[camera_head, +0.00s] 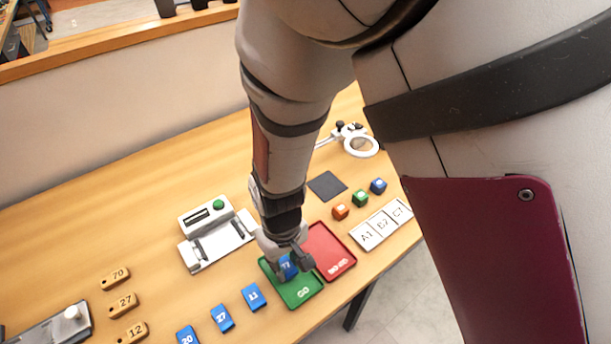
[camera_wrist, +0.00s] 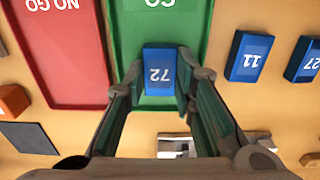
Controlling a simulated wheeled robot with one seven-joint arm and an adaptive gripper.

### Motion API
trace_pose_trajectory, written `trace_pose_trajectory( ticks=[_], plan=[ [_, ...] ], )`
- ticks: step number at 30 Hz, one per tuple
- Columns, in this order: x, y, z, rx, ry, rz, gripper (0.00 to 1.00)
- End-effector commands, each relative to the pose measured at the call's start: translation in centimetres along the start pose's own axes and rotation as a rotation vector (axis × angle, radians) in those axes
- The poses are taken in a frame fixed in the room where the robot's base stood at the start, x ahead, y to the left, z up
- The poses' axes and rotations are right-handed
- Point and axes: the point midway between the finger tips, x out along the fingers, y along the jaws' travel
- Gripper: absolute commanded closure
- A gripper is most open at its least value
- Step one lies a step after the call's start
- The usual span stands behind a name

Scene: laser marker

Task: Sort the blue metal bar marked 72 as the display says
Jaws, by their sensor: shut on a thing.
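My gripper (camera_head: 290,268) is shut on the blue metal bar marked 72 (camera_head: 287,264), which also shows between the fingers in the wrist view (camera_wrist: 158,60). The bar is within the outline of the green GO tray (camera_head: 302,293), near its far end; I cannot tell if it touches the tray floor. The red NO GO tray (camera_head: 340,262) lies beside the green one, to its right in the head view. The white marking device (camera_head: 215,243) has a small dark display (camera_head: 197,216) and a green button; the display text is too small to read.
Several blue bars, including ones marked 11 (camera_wrist: 249,57) and 27 (camera_wrist: 311,65), lie left of the trays in the head view. Wooden tags (camera_head: 123,304), small coloured cubes (camera_head: 360,198), a labelled white rack (camera_head: 381,225), a dark pad (camera_head: 327,186) and a magnifier (camera_head: 360,145) are around.

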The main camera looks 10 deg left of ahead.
Motion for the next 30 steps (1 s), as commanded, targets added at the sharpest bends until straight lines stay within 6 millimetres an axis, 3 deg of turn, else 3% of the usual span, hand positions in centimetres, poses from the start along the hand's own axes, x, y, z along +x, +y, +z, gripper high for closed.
trace_pose_trajectory(
  ticks=[13,14,16,17,26,30],
  plan=[
    [0.1,0.1,0.0,0.0,0.0,0.0,1.0],
    [0.1,0.1,0.0,0.0,0.0,0.0,0.71],
    [0.1,0.1,0.0,0.0,0.0,0.0,0.55],
    [0.1,0.1,0.0,0.0,0.0,0.0,0.52],
    [0.0,0.0,0.0,0.0,0.001,0.0,0.52],
    [-1.4,0.0,-0.1,0.0,0.004,-0.001,0.52]
  ],
)
